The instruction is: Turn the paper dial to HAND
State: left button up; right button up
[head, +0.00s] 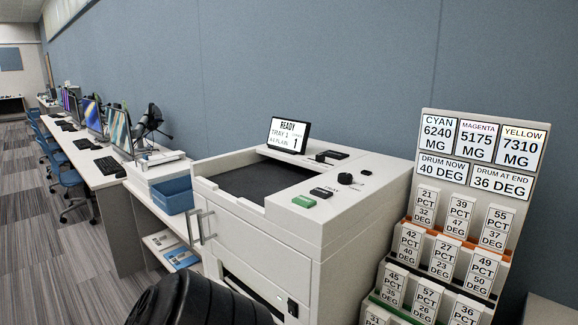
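A white printer (270,240) stands in the middle of the head view. A small round black knob (338,174), likely the paper dial, sits on the right part of its top. Small dark marks surround the knob, but I cannot read them or its setting. A small screen (288,134) at the back of the printer reads READY, with smaller lines mentioning a tray and a large 1. A green button (303,201) and a black button (321,192) lie in front of the knob. Neither gripper is visible, and nothing touches the knob.
A rack (497,191) of labelled white cartridges stands at the right, close to the printer. A blue bin (173,195) sits left of the printer. Desks with monitors (120,130) and blue chairs (62,170) run back along the wall. Open floor (60,270) lies at the left.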

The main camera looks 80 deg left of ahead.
aim_at(342, 178)
jog(key=u, duration=2.4)
